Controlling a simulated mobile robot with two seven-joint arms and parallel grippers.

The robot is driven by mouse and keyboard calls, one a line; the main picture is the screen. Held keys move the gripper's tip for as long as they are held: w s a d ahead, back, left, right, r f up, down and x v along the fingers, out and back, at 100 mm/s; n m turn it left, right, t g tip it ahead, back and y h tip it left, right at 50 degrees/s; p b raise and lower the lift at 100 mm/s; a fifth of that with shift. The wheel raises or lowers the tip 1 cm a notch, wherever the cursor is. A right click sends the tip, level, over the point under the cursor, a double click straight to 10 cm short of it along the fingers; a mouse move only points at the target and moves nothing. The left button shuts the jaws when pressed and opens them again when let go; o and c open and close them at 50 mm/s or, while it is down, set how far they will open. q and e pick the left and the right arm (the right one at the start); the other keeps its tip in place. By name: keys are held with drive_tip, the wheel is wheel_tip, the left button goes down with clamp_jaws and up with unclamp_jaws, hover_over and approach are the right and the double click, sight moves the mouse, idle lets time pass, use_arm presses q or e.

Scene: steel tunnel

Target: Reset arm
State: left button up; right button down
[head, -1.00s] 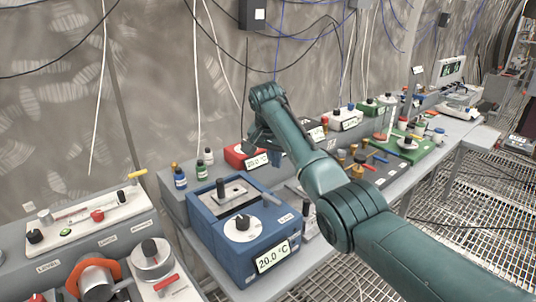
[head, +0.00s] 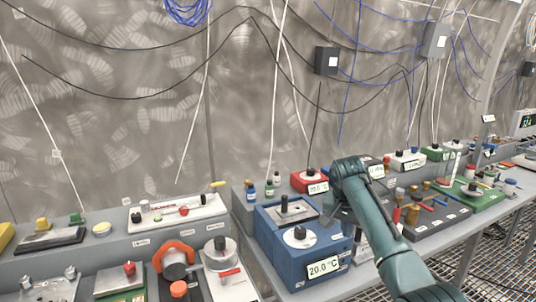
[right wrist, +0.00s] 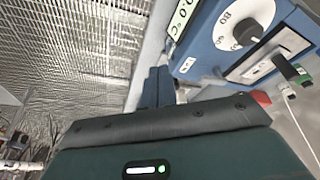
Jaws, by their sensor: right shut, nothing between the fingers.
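My right arm, dark green, reaches in from the lower right of the head view. Its gripper (head: 331,207) hangs beside the back right of the blue temperature box (head: 287,262), partly hidden by my own wrist. In the right wrist view the blue-grey fingers (right wrist: 157,88) are together with nothing between them. Whether the fingers touch the box cannot be told. My left gripper is not in view.
A red box (head: 309,182) stands behind the gripper. A dark tool tray (head: 440,228) and a green tray (head: 478,197) lie to the right. A white panel (head: 180,213) is at left. Metal grating (right wrist: 75,50) is the floor. Cables hang on the wall.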

drive_tip(key=s+f+n+y, duration=0.1)
drive_tip(key=s+f+n, duration=0.4)
drive_tip(key=s+f, duration=1.4)
drive_tip(key=s+r+n+y, duration=0.1)
drive_tip(key=s+n, duration=0.1)
drive_tip(key=s, duration=1)
drive_tip(key=s+r+n, duration=0.2)
drive_tip(key=s, duration=1)
drive_tip(key=w+a+f+t+y, duration=0.1)
drive_tip(key=w+a+f+t, duration=0.1)
drive_tip(key=f, duration=0.3)
drive_tip(key=w+a+f+t+y, duration=0.1)
drive_tip(key=w+a+f+t, duration=0.1)
drive_tip(key=w+f+t, duration=0.2)
drive_tip(key=shift+a+f+t+y, duration=0.3)
drive_tip(key=shift+f+t+y, duration=0.1)
drive_tip(key=shift+f, duration=0.1)
